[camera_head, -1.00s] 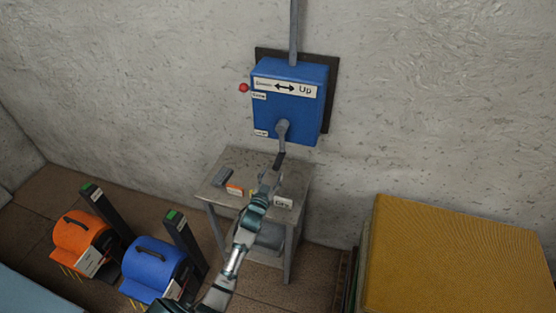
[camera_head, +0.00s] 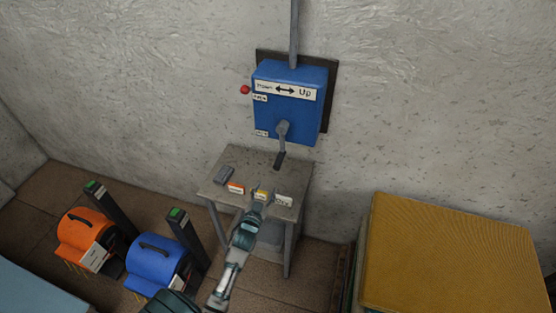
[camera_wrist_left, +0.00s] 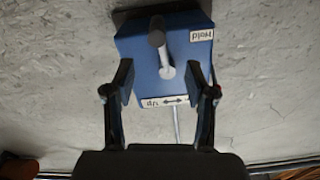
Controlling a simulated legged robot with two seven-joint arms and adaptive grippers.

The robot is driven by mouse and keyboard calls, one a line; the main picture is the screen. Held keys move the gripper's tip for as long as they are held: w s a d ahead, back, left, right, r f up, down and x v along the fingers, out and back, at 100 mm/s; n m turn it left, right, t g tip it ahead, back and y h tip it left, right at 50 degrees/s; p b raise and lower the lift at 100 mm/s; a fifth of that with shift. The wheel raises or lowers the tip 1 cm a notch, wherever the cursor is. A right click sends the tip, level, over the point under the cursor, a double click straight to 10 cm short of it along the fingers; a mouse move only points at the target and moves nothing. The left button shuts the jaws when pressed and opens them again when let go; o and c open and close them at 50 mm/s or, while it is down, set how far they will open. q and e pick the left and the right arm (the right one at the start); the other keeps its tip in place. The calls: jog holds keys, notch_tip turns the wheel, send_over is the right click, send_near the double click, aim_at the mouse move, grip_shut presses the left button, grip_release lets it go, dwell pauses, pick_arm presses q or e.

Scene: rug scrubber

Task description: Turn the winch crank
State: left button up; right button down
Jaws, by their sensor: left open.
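The winch is a blue box (camera_head: 288,103) on a dark backing plate on the wall, with a label reading "Down" and "Up" around a double arrow. Its grey crank (camera_head: 281,143) hangs down from the lower front and ends in a dark handle. My left gripper (camera_head: 262,197) is below the handle, over the small table, apart from the crank. In the left wrist view the picture is upside down: the open left gripper (camera_wrist_left: 160,82) faces the blue box (camera_wrist_left: 186,52), and the crank (camera_wrist_left: 160,45) shows between and beyond its fingers. My right gripper is not in view.
An orange machine (camera_head: 85,233) and a blue machine (camera_head: 157,264) stand on the floor at left. A yellow-brown textured stack (camera_head: 455,255) fills the lower right.

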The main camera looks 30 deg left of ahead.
pick_arm(q)
jog(key=shift+p+v, duration=0.9)
jog(key=shift+v, duration=1.45)
jog(key=shift+s, duration=0.1)
jog(key=v, duration=1.2)
